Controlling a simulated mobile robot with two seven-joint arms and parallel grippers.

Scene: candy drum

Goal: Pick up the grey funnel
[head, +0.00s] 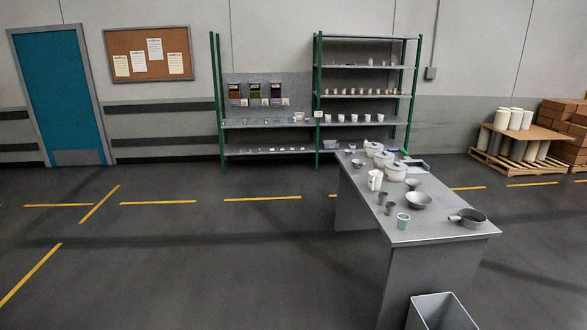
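I cannot pick out the grey funnel for certain in the head view. On the grey table (440,233) at right, a dark grey round vessel (470,217) with a short stub on its left sits near the front right corner. I cannot tell whether the stub is a handle or a spout. Small grey cups (389,208) and a pale green cup (403,222) stand along the left edge. Neither of my grippers is in view.
A white jug (375,180) and white lidded pots (396,172) stand farther back on the table. A grey bin (440,312) stands at its front. Shelving with dispensers (255,90) and small containers lines the wall. The floor left of the table is clear.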

